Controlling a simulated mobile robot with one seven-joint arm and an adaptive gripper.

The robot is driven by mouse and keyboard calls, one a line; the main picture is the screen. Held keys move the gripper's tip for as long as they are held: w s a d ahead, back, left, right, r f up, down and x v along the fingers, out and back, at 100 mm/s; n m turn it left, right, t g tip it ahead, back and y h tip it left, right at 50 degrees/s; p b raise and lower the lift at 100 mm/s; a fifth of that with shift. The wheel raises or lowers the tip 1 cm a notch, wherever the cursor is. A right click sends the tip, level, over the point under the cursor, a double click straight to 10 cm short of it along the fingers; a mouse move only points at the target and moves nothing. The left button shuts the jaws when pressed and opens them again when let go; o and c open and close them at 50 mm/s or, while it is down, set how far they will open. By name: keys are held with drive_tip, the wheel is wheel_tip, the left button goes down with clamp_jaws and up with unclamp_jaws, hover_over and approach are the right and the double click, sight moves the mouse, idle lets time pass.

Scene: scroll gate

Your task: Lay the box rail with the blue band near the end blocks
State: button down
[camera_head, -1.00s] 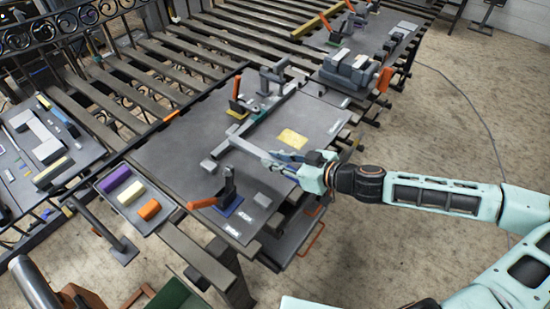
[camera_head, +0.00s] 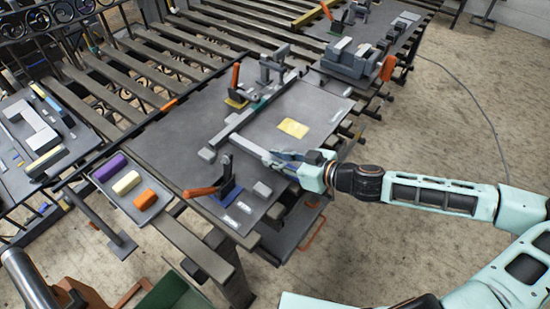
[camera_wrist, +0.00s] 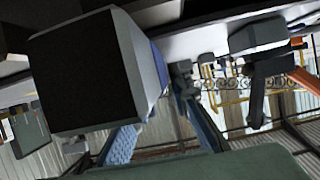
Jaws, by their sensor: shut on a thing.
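My gripper (camera_head: 276,158) is over the right part of the dark work table (camera_head: 190,115), shut on a grey box rail (camera_head: 252,149) that points up-left from the fingers. In the wrist view, the rail's dark end face (camera_wrist: 88,72) fills the upper left, with a blue band (camera_wrist: 158,62) beside it; my blue fingers show below. Another grey rail (camera_head: 243,121) with a green band lies across the table, close to the held rail's tip. Small grey blocks, one on the left (camera_head: 207,155) and one at the front (camera_head: 262,188), sit on the table. I cannot tell the held rail's height.
A clamp with an orange handle (camera_head: 205,191) stands at the table's front, another (camera_head: 236,77) at the back. A yellow patch (camera_head: 293,128) lies right of the rails. A tray (camera_head: 120,200) with purple, cream and orange blocks is at left.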

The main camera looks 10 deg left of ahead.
drive_tip(key=shift+f, duration=0.2)
drive_tip(key=c, duration=1.7)
unclamp_jaws()
drive_tip(key=v, duration=1.2)
drive_tip(key=shift+s, duration=0.1)
drive_tip(key=shift+d, duration=0.1)
